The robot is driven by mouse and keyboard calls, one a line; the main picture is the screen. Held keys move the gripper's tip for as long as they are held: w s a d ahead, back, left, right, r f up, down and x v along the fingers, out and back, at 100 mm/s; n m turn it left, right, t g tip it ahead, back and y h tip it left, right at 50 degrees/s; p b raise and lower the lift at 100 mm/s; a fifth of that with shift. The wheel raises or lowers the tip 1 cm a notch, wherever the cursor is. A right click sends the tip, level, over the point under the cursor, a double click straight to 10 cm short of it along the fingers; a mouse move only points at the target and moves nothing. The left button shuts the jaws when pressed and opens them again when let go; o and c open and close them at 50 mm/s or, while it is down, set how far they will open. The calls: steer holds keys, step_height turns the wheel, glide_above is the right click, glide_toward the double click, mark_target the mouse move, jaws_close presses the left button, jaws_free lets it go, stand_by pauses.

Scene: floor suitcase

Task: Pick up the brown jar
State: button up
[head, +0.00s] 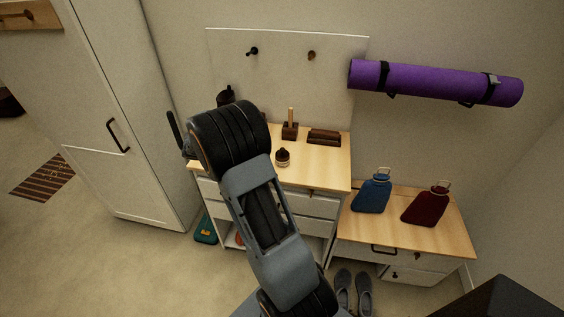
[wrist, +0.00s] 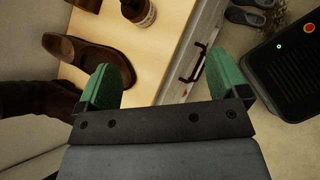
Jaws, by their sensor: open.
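The brown jar (head: 283,157) stands upright on the wooden top of the taller cabinet (head: 325,171), just right of my arm in the head view. It has a dark lid and a pale label band. In the wrist view the jar (wrist: 140,12) is at the top edge, partly cut off, beyond the fingertips and apart from them. My gripper (wrist: 165,75) is open, with its two green fingers wide apart and nothing between them. In the head view the fingers are hidden by my arm.
Behind the jar are a block with an upright handle (head: 290,131) and a brown brush-like item (head: 324,136). A brown shoe-like object (wrist: 105,65) lies near the left finger. A lower cabinet holds blue (head: 373,193) and dark red (head: 425,205) bottles. Grey shoes (head: 354,290) are on the floor.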

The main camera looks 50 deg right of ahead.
mark_target(278, 155)
steer(key=d+f+n+h, duration=0.1)
steer(key=d+f, duration=0.2)
steer(key=d, duration=0.1)
steer(key=w+d+f+n+h, duration=0.1)
steer(key=d+f, duration=0.2)
steer(key=d, duration=0.1)
steer(key=w+d+f+n+h, duration=0.1)
steer(key=d+f+n, duration=0.1)
steer(key=d+f, duration=0.1)
steer(key=shift+d, duration=0.7)
steer(key=shift+p+x, duration=0.95)
steer(key=shift+x, duration=2.25)
steer(key=shift+s, duration=0.1)
steer(key=shift+c, duration=0.2)
steer(key=c, duration=1.2)
